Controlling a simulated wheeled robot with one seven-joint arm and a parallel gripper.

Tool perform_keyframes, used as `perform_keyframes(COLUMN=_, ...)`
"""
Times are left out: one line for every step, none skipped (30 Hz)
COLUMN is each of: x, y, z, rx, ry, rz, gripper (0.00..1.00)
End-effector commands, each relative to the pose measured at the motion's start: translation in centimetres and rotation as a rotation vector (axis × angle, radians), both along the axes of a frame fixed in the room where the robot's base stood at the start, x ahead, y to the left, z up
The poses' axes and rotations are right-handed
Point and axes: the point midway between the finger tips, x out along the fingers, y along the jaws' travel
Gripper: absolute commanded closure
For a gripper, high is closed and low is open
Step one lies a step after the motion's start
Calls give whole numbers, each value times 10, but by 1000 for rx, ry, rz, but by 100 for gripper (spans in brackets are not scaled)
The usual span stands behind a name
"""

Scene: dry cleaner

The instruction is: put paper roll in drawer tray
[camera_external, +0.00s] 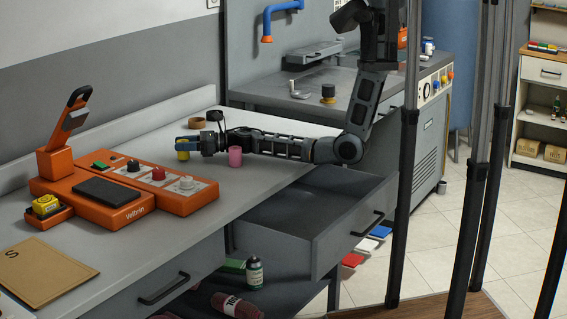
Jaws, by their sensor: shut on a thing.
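An open grey drawer (284,216) extends from under the counter, below and to the right of my gripper. The visible part of its inside looks empty.
A pink cup (235,156) stands close under my arm. A brown ring (196,122) lies behind the gripper. An orange machine (125,186) with an orange tray holding a yellow item (46,205) is to the left. A folder (40,272) lies in front.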

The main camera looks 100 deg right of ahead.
Motion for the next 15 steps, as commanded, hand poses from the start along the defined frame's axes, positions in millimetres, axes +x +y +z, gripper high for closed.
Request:
perform_keyframes(x=0, y=0, z=-5, rx=2, ry=-1, rz=0, gripper=88)
perform_keyframes(x=0, y=0, z=-7, rx=1, ry=0, rz=-1, gripper=88)
perform_keyframes(x=0, y=0, z=-7, rx=0, ry=-1, rz=-1, gripper=88)
perform_keyframes(x=0, y=0, z=-7, rx=0, ry=-1, rz=-1, gripper=88)
perform_keyframes(x=0, y=0, z=-7, rx=0, ry=-1, rz=-1, gripper=88)
perform_keyframes(x=0, y=0, z=-7, rx=0, ry=-2, rz=-1, gripper=88)
perform_keyframes(x=0, y=-1, z=-7, rx=0, ry=-2, rz=-1, gripper=88)
perform_keyframes(x=0, y=-1, z=-7, rx=0, ry=-2, rz=-1, gripper=88)
perform_keyframes(x=0, y=-1, z=-7, rx=0, ry=-1, rz=-1, gripper=88)
perform_keyframes(x=0, y=-1, z=-7, rx=0, ry=-1, rz=-1, gripper=88)
perform_keyframes(x=0, y=-1, z=-7, rx=0, ry=-1, rz=-1, gripper=88)
perform_keyframes(x=0, y=0, z=-9, rx=0, ry=-1, rz=-1, gripper=88)
perform_keyframes(x=0, y=0, z=-10, rx=0, ry=-1, rz=-1, gripper=88)
perform_keyframes(x=0, y=0, z=-11, rx=0, ry=-1, rz=0, gripper=88)
perform_keyframes(x=0, y=0, z=-10, rx=0, ry=-1, rz=0, gripper=49)
